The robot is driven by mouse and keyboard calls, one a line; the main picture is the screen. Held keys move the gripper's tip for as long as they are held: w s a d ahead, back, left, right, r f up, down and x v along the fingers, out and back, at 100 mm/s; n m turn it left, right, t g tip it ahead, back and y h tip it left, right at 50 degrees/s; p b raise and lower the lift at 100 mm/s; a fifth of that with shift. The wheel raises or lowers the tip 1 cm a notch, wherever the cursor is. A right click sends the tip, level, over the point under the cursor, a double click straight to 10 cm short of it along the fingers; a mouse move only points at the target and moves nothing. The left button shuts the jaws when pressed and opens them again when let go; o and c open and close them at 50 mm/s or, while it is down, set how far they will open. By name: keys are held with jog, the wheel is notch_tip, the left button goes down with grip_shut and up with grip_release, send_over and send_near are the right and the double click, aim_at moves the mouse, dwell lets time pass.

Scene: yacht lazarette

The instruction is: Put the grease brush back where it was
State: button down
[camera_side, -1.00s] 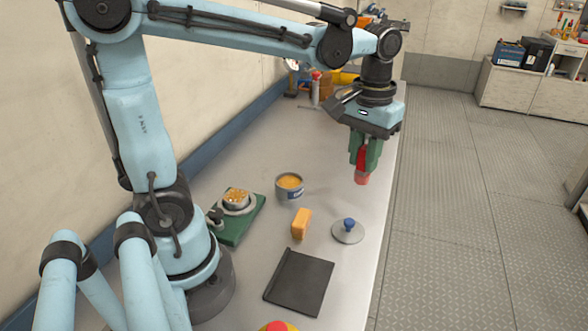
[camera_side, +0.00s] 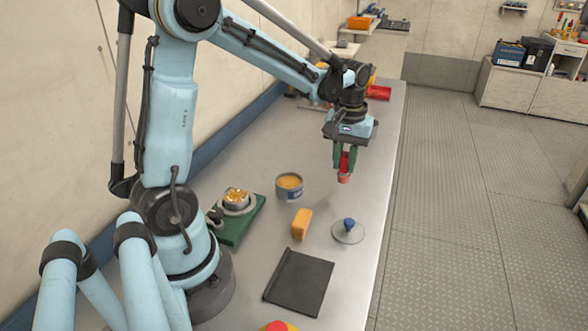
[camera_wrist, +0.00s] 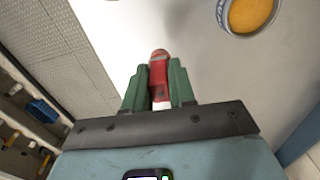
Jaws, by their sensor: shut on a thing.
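My gripper (camera_side: 346,157) has green fingers shut on a red object (camera_side: 344,178), probably the grease brush, and holds it above the bench near its right edge. In the wrist view the red object (camera_wrist: 159,63) stands between my gripper's fingers (camera_wrist: 160,82), with a white part at its near end. I cannot make out any bristles. An open tin (camera_side: 289,188) of orange grease stands on the bench, to the left of and nearer than my gripper. The tin also shows in the wrist view (camera_wrist: 226,22), at the top right.
A grey lid with a blue knob (camera_side: 348,229), an orange block (camera_side: 301,225), a black mat (camera_side: 299,282) and a green base with a round part (camera_side: 237,222) lie on the near bench. A red tray (camera_side: 378,93) sits at the far end. Bench beneath my gripper is clear.

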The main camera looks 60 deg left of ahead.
aim_at(342, 173)
jog(key=shift+w+a+f, duration=0.1)
jog(key=shift+a+f, duration=0.3)
jog(key=shift+f, duration=1.85)
jog(key=shift+f, duration=0.15)
jog(key=c, duration=0.9)
grip_release()
jog(key=shift+c, duration=0.2)
